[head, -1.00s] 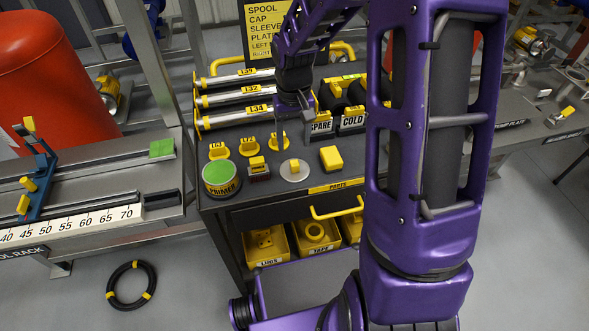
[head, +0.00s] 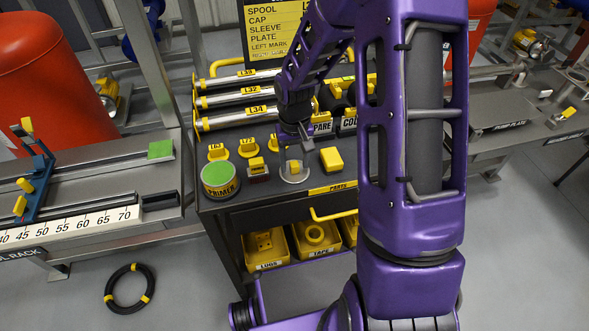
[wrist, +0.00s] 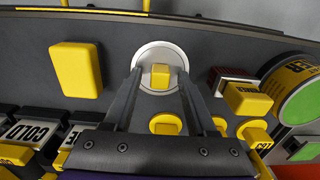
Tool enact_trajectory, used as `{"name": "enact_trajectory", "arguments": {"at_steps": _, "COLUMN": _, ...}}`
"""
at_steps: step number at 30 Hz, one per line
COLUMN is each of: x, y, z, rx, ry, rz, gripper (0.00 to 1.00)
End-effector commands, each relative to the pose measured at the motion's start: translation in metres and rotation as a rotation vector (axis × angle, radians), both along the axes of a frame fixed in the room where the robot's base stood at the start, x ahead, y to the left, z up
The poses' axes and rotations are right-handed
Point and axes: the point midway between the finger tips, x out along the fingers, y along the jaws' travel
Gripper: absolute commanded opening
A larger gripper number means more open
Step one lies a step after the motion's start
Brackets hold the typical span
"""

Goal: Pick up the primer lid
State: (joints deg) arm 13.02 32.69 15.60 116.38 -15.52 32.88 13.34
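The primer lid, a round pale grey disc with a yellow block-shaped knob, lies flat on the dark cart top (head: 320,195). In the wrist view the lid (wrist: 143,55) is near the top centre. My gripper (wrist: 160,82) is open, its two fingers pointing at the lid, one on either side of the knob. I cannot tell how high the fingertips are above the disc. The primer can (head: 220,180), green-topped with a yellow label, stands left of the lid.
A yellow block (head: 332,160) lies to the right of the lid. Yellow caps (head: 247,147) and labelled tubes (head: 235,118) lie behind. The cart's front edge is close by.

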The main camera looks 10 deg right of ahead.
Motion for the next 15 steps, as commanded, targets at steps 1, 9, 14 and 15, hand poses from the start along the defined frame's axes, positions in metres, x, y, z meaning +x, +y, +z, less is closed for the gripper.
{"name": "enact_trajectory", "arguments": {"at_steps": 1, "x": 0.0001, "y": 0.0, "z": 0.0002, "rx": 0.0, "ry": 0.0, "rz": 0.0, "gripper": 0.46}}
{"name": "enact_trajectory", "arguments": {"at_steps": 9, "x": 0.0001, "y": 0.0, "z": 0.0003, "rx": 0.0, "ry": 0.0, "rz": 0.0, "gripper": 0.0}}
{"name": "enact_trajectory", "arguments": {"at_steps": 14, "x": 0.0002, "y": 0.0, "z": 0.0004, "rx": 0.0, "ry": 0.0, "rz": 0.0, "gripper": 0.0}}
{"name": "enact_trajectory", "arguments": {"at_steps": 15, "x": 0.0002, "y": 0.0001, "z": 0.0004, "rx": 0.0, "ry": 0.0, "rz": 0.0, "gripper": 0.0}}
